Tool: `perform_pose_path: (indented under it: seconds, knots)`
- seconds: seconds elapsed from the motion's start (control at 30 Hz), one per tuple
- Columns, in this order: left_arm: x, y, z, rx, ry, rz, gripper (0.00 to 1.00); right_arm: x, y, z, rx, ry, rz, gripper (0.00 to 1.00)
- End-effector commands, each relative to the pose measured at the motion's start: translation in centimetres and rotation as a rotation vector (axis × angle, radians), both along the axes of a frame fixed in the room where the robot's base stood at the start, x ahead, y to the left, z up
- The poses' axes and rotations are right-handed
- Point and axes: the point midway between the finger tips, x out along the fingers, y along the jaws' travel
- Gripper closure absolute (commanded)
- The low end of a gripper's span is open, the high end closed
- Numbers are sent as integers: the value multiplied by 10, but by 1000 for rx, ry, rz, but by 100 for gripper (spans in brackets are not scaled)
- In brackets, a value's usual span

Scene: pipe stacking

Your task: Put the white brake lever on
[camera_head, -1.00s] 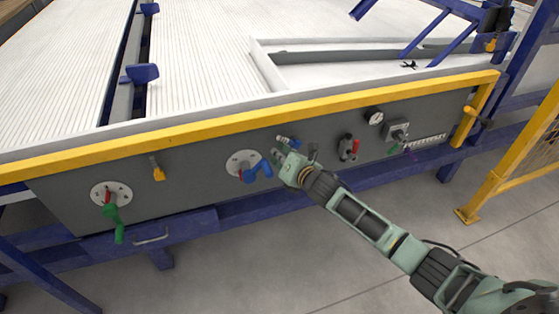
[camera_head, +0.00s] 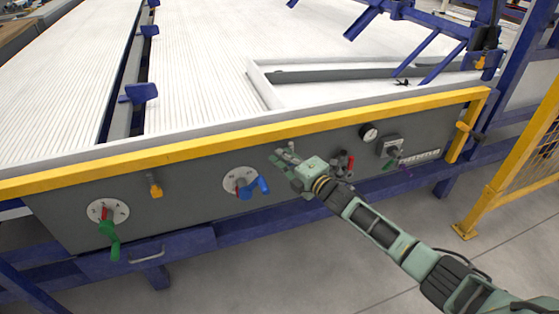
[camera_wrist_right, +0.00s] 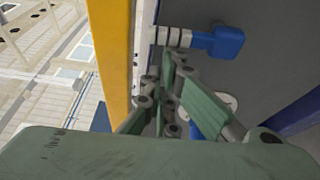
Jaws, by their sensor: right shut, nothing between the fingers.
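A short lever with a white-banded stem (camera_wrist_right: 174,37) and a blue end (camera_wrist_right: 220,42) sticks out from the grey panel in the right wrist view. No other white lever shows clearly. My right gripper (camera_head: 281,157) is in front of the panel, just below the yellow rail. In the right wrist view its green fingers (camera_wrist_right: 166,97) are shut and empty, just below the stem. I cannot tell whether they touch it. In the head view the gripper mostly hides this lever. My left gripper is in neither view.
A blue-handled valve (camera_head: 250,188) on a white disc is left of my gripper. A red-handled valve (camera_head: 349,164) is close on the right, partly behind my arm. A green handle (camera_head: 109,235) is far left. The yellow rail (camera_head: 200,147) runs above the panel (camera_head: 190,190).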

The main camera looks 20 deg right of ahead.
Motion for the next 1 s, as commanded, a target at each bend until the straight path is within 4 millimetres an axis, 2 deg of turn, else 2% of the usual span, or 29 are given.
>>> perform_pose_path:
  seconds: [0.33,0.67,1.0]
  knots:
    - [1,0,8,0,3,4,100,0,-5,3,92,4,0,100]
    - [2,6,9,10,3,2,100,0,-6,3,98,5,-1,100]
    - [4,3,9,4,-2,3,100,1,-3,3,98,4,0,100]
